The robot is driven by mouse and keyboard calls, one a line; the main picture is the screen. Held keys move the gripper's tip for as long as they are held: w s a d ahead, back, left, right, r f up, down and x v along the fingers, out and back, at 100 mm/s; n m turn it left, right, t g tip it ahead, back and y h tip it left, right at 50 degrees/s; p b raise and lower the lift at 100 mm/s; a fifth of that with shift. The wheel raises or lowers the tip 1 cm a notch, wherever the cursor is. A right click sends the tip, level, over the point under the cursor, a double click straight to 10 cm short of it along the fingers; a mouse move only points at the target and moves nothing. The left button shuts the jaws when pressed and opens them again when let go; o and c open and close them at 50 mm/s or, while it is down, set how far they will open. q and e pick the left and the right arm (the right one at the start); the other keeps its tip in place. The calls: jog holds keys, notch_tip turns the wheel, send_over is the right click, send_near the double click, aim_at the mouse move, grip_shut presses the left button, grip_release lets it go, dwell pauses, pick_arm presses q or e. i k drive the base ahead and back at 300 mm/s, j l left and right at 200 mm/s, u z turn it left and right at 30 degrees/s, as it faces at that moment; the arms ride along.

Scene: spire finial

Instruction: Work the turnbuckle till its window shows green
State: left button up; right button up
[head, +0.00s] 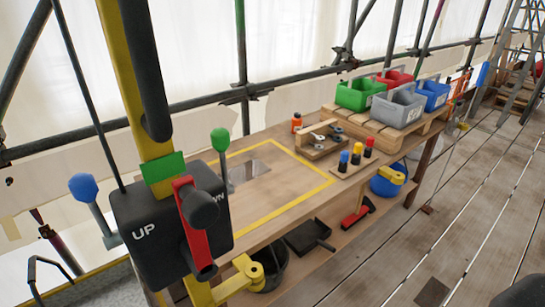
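I cannot make out the turnbuckle or its window for sure. At the right, a thin upright line (447,150) runs from a small brown piece on the deck (427,209) up toward an orange-red item (461,85); it is too small to tell whether a turnbuckle is in it. Neither of my grippers can be made out in this view. A dark rounded shape is cut off at the lower right corner, and I cannot tell what it is.
A black UP/DOWN control box (150,238) with a red lever (187,215) stands close at left. The wooden bench (290,200) holds bottles and a wooden block. Green (354,97), red, grey and blue bins sit on a pallet. The plank deck (400,260) at right is mostly clear.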

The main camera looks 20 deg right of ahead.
aim_at(481, 77)
jog(key=k+l+u, duration=0.1)
jog(key=u, duration=0.2)
jog(key=l+u, duration=0.15)
jog(key=u, duration=0.15)
jog(key=k+l, duration=0.15)
jog(key=l, duration=0.2)
jog(key=k+l, duration=0.15)
jog(key=l, duration=0.15)
jog(key=k+l, duration=0.15)
jog(key=l, duration=0.65)
jog(key=k+l+z, duration=0.1)
jog(key=l, duration=1.05)
jog(key=i+l+z, duration=0.1)
jog(key=l, duration=1.25)
jog(key=i+l, duration=0.15)
jog(key=l, duration=0.55)
jog(key=k+z, duration=0.05)
